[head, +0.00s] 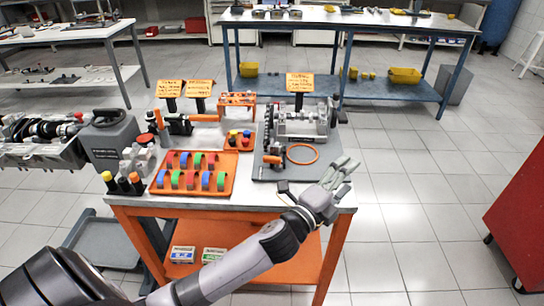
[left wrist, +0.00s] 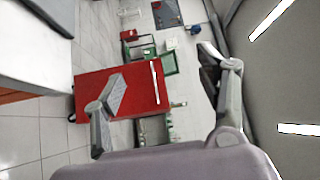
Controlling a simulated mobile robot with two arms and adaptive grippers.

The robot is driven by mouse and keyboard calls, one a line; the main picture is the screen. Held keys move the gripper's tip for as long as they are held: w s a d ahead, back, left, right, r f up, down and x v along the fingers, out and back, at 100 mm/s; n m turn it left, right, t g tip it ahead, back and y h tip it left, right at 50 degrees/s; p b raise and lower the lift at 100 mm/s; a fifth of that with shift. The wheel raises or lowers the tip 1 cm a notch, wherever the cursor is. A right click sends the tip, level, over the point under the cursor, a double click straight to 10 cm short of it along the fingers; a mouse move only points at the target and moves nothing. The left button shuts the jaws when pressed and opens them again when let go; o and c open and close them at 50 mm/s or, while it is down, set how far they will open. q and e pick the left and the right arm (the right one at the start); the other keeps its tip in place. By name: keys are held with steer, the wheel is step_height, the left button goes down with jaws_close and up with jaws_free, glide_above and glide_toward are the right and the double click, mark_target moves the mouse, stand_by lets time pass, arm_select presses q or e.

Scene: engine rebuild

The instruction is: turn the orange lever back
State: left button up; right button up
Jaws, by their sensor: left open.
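An orange lever (head: 205,118) sticks out level to the right from a dark device at the back left of the orange workbench. A second orange handle (head: 158,119) stands upright at that device's left, and I cannot tell which one the task means. My left gripper (head: 343,172) is open and empty above the bench's front right corner, well to the right of both. In the left wrist view its two fingers (left wrist: 165,85) are spread wide with nothing between them. My right gripper is not in view.
An orange tray of coloured parts (head: 234,180) lies on the bench's front left. An engine block (head: 305,122) stands on a grey mat at the right, beside an orange ring (head: 302,153). Small signs stand along the back. A red cabinet (head: 515,205) is at the far right; floor between is clear.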

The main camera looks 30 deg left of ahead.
arm_select(q)
steer(key=d+r+m+g+h, duration=0.1)
steer(key=d+r+m+h, duration=0.85)
steer(key=m, duration=0.55)
step_height(320, 180, up, 4)
steer(key=s+d+m+g+h, duration=0.1)
steer(key=s+m+g+h, duration=0.25)
steer(key=m, duration=0.45)
steer(key=m+g+y+b, duration=0.2)
steer(key=m+g+y, duration=0.8)
steer(key=m+y, duration=1.2)
glide_toward(272, 157)
steer(key=w+a+f+m+h, duration=0.1)
steer(key=f, duration=0.1)
steer(key=a+f+h, duration=0.1)
steer(key=f, duration=0.2)
steer(key=w+a+f+m+h, duration=0.1)
steer(key=a+f, duration=0.1)
steer(key=shift+w+f+m+p, duration=0.2)
steer(key=shift+w+m+p, duration=0.1)
steer(key=shift+w, duration=0.05)
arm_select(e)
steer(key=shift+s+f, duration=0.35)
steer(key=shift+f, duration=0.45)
arm_select(q)
steer(key=shift+c, duration=0.2)
steer(key=c, duration=1.1)
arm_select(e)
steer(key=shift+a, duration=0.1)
